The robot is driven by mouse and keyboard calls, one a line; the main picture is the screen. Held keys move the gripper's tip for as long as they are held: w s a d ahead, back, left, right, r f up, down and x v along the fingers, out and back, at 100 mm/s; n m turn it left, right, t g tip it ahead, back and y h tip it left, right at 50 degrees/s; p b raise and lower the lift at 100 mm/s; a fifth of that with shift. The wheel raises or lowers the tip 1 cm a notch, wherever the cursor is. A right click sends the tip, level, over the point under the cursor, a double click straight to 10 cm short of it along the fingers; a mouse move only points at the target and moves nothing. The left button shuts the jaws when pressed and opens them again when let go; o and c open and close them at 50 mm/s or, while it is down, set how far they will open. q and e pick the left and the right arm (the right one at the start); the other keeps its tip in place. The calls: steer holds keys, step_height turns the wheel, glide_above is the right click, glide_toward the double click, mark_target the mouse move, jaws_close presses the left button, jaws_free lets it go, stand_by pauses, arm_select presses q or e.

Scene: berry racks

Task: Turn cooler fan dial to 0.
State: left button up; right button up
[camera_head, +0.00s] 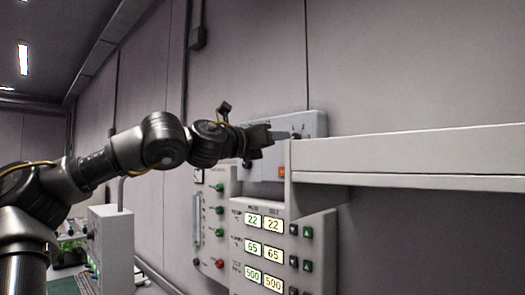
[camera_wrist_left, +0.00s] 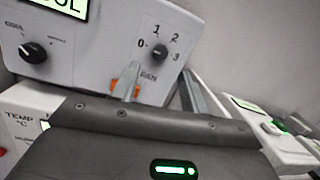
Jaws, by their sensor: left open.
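The fan dial (camera_wrist_left: 159,52) is a small dark knob on the light grey cooler box (camera_wrist_left: 105,45), with 0, 1, 2 and 3 marked around it and FAN printed below. I cannot tell for certain which number its pointer faces. In the head view the cooler box (camera_head: 312,122) is on the wall. My left gripper (camera_head: 284,136) is in front of the box, its fingertips close to the dial; contact cannot be made out. In the left wrist view my left gripper (camera_wrist_left: 157,82) is open, its fingers below the dial. The right gripper is out of view.
An orange switch (camera_wrist_left: 125,84) is partly behind a finger, and a larger black knob (camera_wrist_left: 32,52) is at left. A white shelf (camera_head: 410,155) juts out right of the gripper. A control panel (camera_head: 270,212) with lit displays and buttons is below.

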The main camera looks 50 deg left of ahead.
arm_select(q)
steer(key=s, duration=0.1)
steer(key=s+b, duration=0.1)
steer(key=s, duration=0.2)
steer(key=shift+d+f, duration=0.1)
steer(key=shift+f, duration=0.15)
stand_by(0.3)
